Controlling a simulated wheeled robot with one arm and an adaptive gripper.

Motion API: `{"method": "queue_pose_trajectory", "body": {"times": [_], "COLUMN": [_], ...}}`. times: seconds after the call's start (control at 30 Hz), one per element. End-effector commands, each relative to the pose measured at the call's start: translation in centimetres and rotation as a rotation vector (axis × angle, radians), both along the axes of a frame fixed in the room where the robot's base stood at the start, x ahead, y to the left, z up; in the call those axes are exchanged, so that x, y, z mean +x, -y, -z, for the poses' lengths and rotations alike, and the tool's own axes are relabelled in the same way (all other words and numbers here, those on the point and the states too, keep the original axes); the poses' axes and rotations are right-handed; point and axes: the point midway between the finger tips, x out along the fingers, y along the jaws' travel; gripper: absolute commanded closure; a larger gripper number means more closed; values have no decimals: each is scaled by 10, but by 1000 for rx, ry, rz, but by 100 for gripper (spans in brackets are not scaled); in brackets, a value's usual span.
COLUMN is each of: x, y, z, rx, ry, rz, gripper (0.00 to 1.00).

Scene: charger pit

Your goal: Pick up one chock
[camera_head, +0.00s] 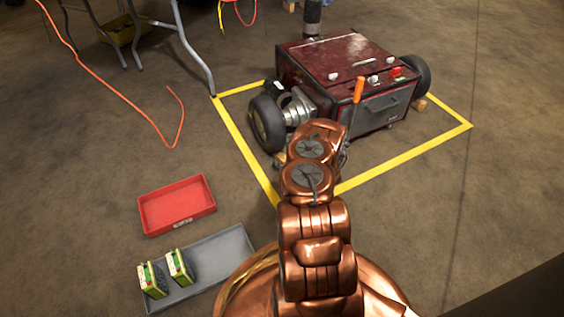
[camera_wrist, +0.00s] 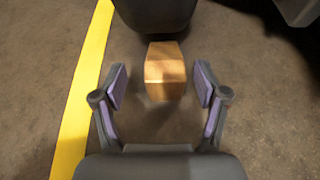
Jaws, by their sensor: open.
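A wooden chock (camera_wrist: 165,68) sits on the floor in the wrist view, against or just in front of a dark tyre (camera_wrist: 153,14). I cannot tell whether they touch. My gripper (camera_wrist: 160,82) is open, with its purple-padded fingers on either side of the chock's near part and a visible gap on each side. Nothing is held. In the head view a wooden chock (camera_head: 419,104) lies by the right wheel of the dark red cart (camera_head: 335,62). Another chock (camera_head: 278,161) shows partly at the left wheel (camera_head: 268,124). My arm hides the gripper there.
Yellow floor tape (camera_head: 400,160) frames the cart; it also runs along the left of the wrist view (camera_wrist: 82,95). A red tray (camera_head: 177,205) and a grey tray (camera_head: 215,262) with two green-and-white boxes lie at lower left. An orange cable (camera_head: 110,85) crosses the floor.

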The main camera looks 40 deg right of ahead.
Motion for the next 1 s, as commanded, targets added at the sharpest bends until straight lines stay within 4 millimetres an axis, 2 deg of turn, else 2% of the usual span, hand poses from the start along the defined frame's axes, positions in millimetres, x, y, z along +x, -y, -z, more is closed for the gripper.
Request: {"method": "queue_pose_trajectory", "body": {"times": [0.5,0.9,1.0], "x": [36,43,43], "y": [16,17,17], "z": [23,23,23], "rx": [-4,0,-1], "ry": [2,2,2], "rz": [-3,-1,-1], "gripper": [27,27,35]}}
